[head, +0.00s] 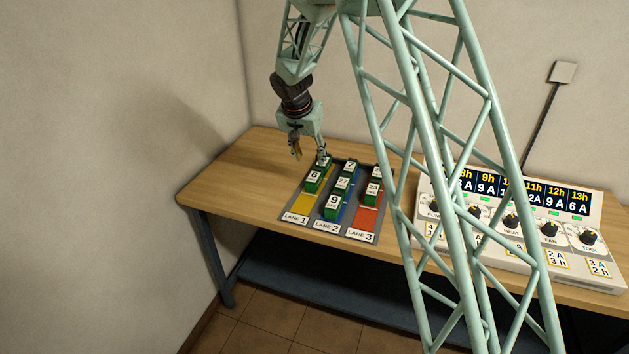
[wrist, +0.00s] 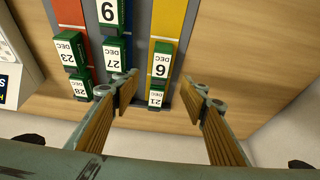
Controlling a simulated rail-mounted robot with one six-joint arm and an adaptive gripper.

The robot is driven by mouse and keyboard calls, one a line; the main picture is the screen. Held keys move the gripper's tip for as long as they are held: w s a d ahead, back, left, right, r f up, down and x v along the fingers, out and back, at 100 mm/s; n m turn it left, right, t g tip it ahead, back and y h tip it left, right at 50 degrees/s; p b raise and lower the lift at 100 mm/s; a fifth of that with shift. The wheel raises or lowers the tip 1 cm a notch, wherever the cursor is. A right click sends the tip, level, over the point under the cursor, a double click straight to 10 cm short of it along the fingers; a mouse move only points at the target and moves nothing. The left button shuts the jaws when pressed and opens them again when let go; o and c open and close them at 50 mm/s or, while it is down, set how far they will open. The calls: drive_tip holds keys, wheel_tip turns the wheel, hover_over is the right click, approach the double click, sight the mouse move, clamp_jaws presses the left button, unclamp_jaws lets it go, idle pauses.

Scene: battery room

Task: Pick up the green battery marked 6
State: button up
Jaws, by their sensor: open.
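The green battery marked 6 (head: 313,184) stands in the yellow lane 1 of the grey tray (head: 295,221), at the front of that lane's batteries. My gripper (head: 310,156) is open and empty above the back end of lane 1. In the wrist view, its two fingers (wrist: 162,103) are spread wide, one to each side of lane 1. The battery marked 6 appears ahead of the fingertips, not between them.
Lane 2, blue, holds several batteries, the front one marked 9 (head: 333,206). Lane 3, red, holds batteries at its back (head: 373,190). A control panel with knobs (head: 510,235) stands to the right. The wooden table (head: 232,184) is clear left of the tray.

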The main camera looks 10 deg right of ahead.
sight(314, 175)
drive_tip(key=shift+w+f, duration=0.2)
drive_tip(key=shift+f, duration=0.15)
drive_tip(key=shift+x, duration=4.3)
drive_tip(key=shift+x, duration=2.6)
drive_tip(key=shift+s, duration=0.1)
drive_tip(key=c, duration=1.2)
drive_tip(key=shift+r, duration=0.2)
